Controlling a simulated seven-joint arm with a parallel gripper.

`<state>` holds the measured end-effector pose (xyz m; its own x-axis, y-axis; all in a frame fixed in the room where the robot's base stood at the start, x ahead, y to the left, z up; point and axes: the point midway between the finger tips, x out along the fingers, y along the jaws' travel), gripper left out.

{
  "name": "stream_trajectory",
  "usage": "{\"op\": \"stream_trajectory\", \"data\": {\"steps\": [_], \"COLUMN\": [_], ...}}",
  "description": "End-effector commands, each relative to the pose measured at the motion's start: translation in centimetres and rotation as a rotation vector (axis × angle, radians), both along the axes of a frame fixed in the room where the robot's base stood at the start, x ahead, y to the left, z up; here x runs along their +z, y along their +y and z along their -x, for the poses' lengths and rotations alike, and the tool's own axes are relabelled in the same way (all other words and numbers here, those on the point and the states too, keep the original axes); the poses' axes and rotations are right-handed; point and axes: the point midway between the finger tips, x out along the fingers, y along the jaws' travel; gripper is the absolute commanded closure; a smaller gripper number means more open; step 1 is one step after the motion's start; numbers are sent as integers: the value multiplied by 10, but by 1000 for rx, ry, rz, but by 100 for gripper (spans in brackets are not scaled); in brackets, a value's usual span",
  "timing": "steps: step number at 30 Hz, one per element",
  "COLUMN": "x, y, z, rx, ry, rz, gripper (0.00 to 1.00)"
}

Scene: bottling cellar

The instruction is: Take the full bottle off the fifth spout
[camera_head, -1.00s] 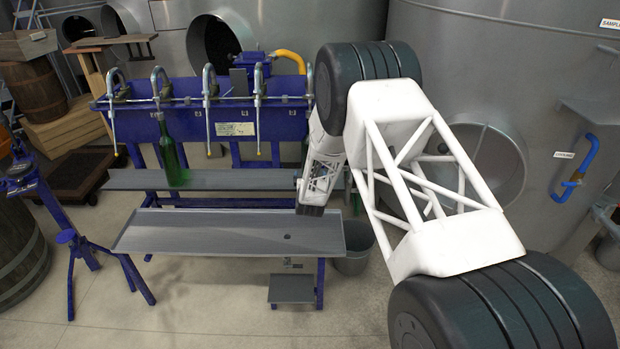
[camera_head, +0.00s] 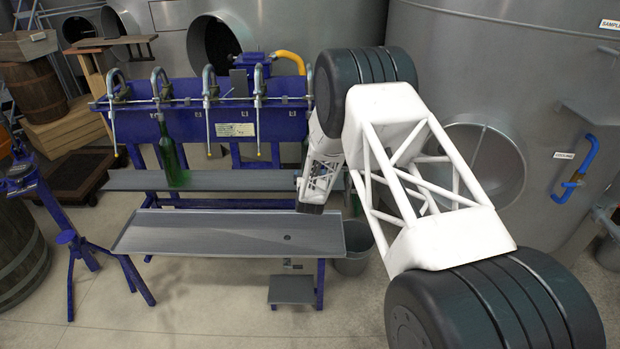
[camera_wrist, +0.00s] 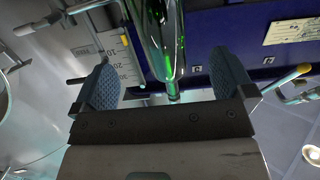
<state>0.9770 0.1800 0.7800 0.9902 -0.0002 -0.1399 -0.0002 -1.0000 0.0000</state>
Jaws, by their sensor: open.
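In the wrist view a green glass bottle (camera_wrist: 165,45) shows between the two blue padded fingers of my gripper (camera_wrist: 162,70). The gripper is open, with a visible gap on both sides of the bottle. The bottle's narrow end points toward the gripper's palm in the picture; its other end runs out of the top edge. In the head view the fifth spout (camera_head: 309,82), at the right end of the blue filler (camera_head: 285,122), is mostly hidden behind my arm. The gripper fingers and this bottle's hold on the spout cannot be made out there.
Another green bottle (camera_head: 172,160) stands under the second spout (camera_head: 158,85) on the grey shelf (camera_head: 235,181). The other spouts hang free. A bare grey tray (camera_head: 225,232) lies in front and below. A bucket (camera_head: 352,262) stands right of it; a large steel tank (camera_head: 460,50) stands behind my arm.

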Motion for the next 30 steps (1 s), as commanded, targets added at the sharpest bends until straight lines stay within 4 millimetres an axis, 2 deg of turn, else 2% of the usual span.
{"op": "stream_trajectory", "data": {"steps": [30], "x": [-8], "y": [0], "z": [-57], "rx": [0], "ry": [-1], "rz": [0], "gripper": [0]}}
